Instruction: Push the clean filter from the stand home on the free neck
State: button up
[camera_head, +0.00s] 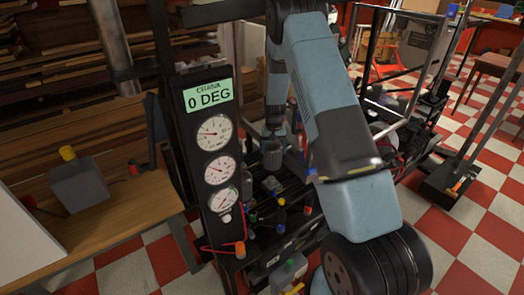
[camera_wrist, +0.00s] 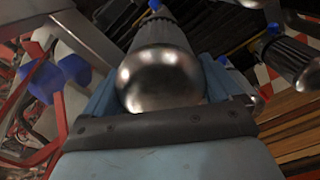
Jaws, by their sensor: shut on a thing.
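My gripper (camera_head: 274,132) hangs down behind my raised forearm in the head view, partly hidden by it. It is shut on a grey cylindrical filter (camera_head: 272,154), held above the dark ribbed machine. In the wrist view the filter (camera_wrist: 160,78) shows a shiny rounded metal end between the fingers, with its ribbed dark body reaching away. A blue part shows beyond its far end. I cannot tell which neck is the free one, nor whether the held filter touches a neck. The stand cannot be made out for sure.
A gauge panel (camera_head: 216,150) with a "0 DEG" display stands just left of the gripper. Other metal-ended cylinders (camera_wrist: 288,60) are at the right in the wrist view. A wooden bench (camera_head: 115,205) with a grey box (camera_head: 78,183) is at the left.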

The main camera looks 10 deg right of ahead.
jog(key=shift+w+a+f, duration=0.1)
jog(key=shift+f, duration=0.1)
dwell(0.4)
jog(key=shift+f, duration=2.8)
jog(key=shift+f, duration=2.05)
jog(key=o, duration=0.7)
jog(key=shift+r, duration=0.1)
